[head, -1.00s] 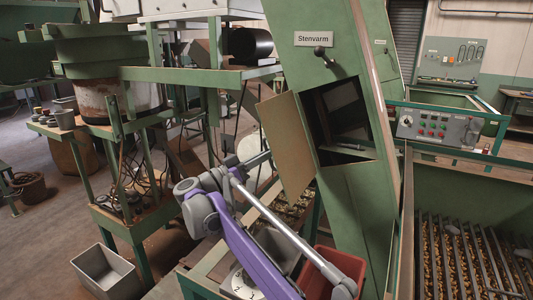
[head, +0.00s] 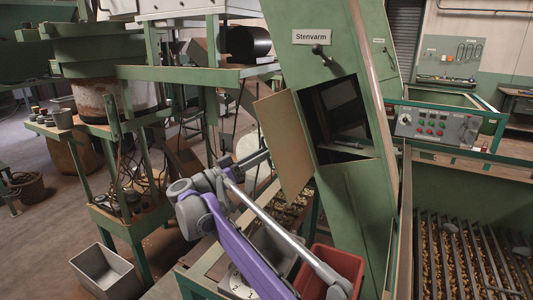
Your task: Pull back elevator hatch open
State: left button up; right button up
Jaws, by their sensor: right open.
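The green elevator housing (head: 357,200) leans in the middle of the head view, with a "Stenvarm" label and a dark knob handle (head: 321,52). Its hatch door (head: 285,145), a tan-brown panel, stands swung out to the left of the dark opening (head: 340,110). My right arm comes up from the bottom. Its gripper (head: 260,157) is open near the door's left edge, partly hidden by the door, and I cannot tell whether it touches. My left gripper is not in view.
A red bin (head: 334,265) and a grey bin (head: 272,246) stand below the hatch. A grey tub (head: 105,270) is on the floor at left. A control panel (head: 438,127) and a nut hopper with bars (head: 470,250) are at right. Green frames crowd the left.

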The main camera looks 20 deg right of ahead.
jog(key=b+v, duration=0.1)
jog(key=v, duration=0.8)
jog(key=shift+a, duration=0.25)
jog(key=shift+f, duration=0.1)
